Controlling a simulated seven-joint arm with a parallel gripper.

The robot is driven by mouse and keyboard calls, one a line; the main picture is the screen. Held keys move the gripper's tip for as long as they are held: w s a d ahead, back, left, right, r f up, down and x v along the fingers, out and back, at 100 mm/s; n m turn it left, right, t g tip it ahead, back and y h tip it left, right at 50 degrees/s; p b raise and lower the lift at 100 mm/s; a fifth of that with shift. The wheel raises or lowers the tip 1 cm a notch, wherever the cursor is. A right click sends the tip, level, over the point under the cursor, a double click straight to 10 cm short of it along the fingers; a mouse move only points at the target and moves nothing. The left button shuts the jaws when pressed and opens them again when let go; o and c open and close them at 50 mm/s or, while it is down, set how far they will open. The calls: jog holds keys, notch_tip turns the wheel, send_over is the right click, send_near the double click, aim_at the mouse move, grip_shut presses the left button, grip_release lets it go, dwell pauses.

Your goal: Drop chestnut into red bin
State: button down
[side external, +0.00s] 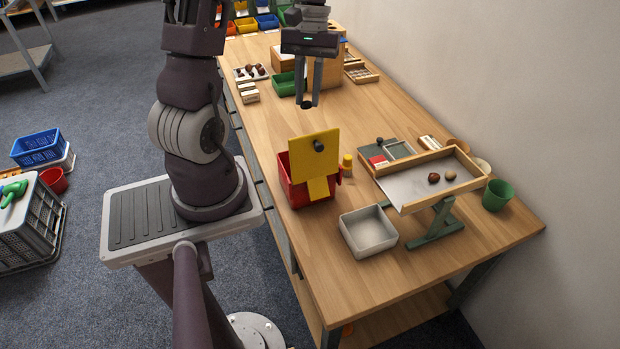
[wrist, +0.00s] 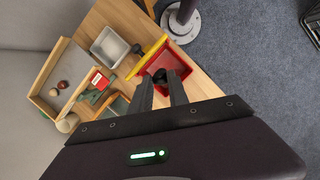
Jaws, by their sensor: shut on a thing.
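My gripper (side external: 307,103) is shut on a small dark chestnut, held between its fingertips and mostly hidden by them. In the wrist view the fingertips (wrist: 166,84) and the dark chestnut (wrist: 173,77) appear over the red bin (wrist: 155,66). In the side view the red bin (side external: 290,186) stands on the table, below and nearer the camera than my gripper, with clear air between them. A yellow panel (side external: 308,150) with a dark knob stands upright at the bin and hides much of its inside.
A tilted tray (side external: 410,186) on a green stand holds a dark chestnut (side external: 433,177) and a lighter one (side external: 451,175). A green bin (side external: 285,84) stands behind.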

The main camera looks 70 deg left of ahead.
notch_tip(320, 180, down, 10)
dwell(0.5)
jog(key=c, duration=1.2)
grip_release()
jog(key=v, duration=0.7)
jog(key=shift+r, duration=0.15)
